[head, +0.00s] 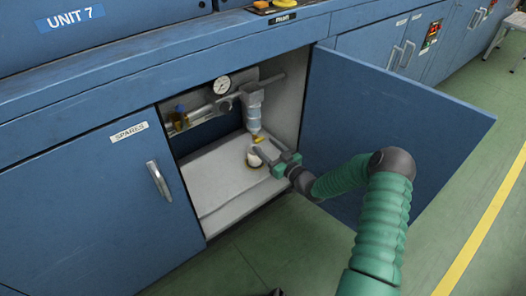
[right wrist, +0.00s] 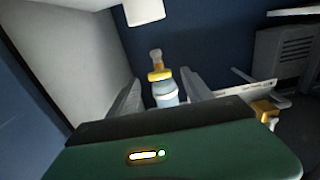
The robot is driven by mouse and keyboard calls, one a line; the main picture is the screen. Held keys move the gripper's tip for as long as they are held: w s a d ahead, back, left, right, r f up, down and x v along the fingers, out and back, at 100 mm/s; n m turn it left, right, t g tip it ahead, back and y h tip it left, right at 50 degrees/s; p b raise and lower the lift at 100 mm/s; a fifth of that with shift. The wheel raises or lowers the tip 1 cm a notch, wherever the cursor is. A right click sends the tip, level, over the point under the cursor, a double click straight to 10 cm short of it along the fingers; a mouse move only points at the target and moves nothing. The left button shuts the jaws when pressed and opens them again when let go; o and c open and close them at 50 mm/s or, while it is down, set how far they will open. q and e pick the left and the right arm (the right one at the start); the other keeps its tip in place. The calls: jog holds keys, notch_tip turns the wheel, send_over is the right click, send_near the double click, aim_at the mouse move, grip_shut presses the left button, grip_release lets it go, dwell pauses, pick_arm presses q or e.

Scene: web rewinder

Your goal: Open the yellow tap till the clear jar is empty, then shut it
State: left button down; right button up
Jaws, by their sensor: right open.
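The clear jar (head: 254,112) hangs under the pipework inside the open cabinet, with the yellow tap (head: 256,138) at its lower end. In the right wrist view, which looks upside down, the yellow tap (right wrist: 160,75) and bluish jar (right wrist: 166,97) show between my fingers. My right gripper (head: 262,148) is open, its fingers close to the tap on either side in the wrist view. I cannot tell whether they touch it. The liquid level in the jar is too small to read. My left gripper is not in view.
A white cup (head: 254,157) stands on the cabinet floor below the tap. A pressure gauge (head: 221,86) and pipes sit above left. The closed SPARES door (head: 95,205) is at left. The shelf's left part is clear.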

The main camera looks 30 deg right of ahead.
jog(key=shift+w, duration=1.1)
grip_shut()
